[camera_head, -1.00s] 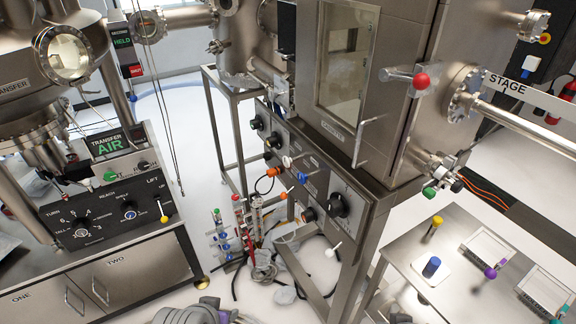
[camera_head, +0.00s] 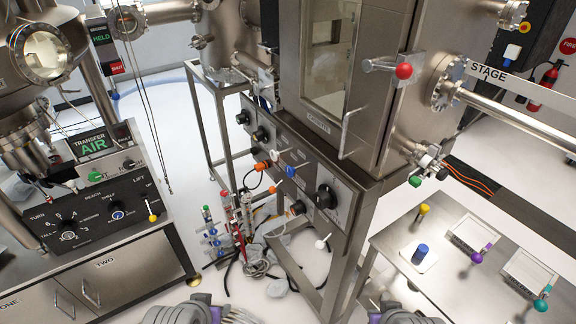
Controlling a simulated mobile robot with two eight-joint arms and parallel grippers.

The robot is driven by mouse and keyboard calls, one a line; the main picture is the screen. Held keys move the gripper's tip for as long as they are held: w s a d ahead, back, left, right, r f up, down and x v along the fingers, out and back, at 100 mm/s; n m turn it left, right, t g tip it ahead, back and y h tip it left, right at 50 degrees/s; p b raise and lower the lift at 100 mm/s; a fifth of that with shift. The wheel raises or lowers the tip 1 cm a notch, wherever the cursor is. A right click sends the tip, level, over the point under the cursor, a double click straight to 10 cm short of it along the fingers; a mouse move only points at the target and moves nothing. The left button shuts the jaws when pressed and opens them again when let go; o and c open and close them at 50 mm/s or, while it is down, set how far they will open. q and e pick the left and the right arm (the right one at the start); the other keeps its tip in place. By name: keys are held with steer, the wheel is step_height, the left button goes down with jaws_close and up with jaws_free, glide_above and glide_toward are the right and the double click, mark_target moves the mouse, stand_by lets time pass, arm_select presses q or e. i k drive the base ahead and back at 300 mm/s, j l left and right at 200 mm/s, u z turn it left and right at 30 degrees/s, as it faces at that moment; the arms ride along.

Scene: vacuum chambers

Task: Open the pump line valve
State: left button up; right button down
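Several small valve handles sit on the front of the steel frame under the chamber: a blue-tipped one (camera_head: 290,171), an orange one (camera_head: 261,166) and a white-tipped one (camera_head: 274,155). A large black knob (camera_head: 326,197) is to their right. Below them stands a cluster of thin upright lines with red and blue fittings (camera_head: 212,234). Which of these is the pump line valve I cannot tell; labels there are too small to read. Grey parts of my arms show at the bottom edge, but neither gripper's fingers are in view.
A steel table (camera_head: 452,275) at right holds a blue-capped piece (camera_head: 420,254), a yellow-topped piece (camera_head: 423,209) and framed trays with purple and teal handles. A control cabinet (camera_head: 95,215) stands at left. Hoses lie on the floor.

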mark_target(274, 155)
steer(key=i+j, duration=0.3)
steer(key=j, duration=0.15)
steer(key=i+j, duration=0.65)
steer(key=j, duration=0.2)
steer(key=z, duration=0.05)
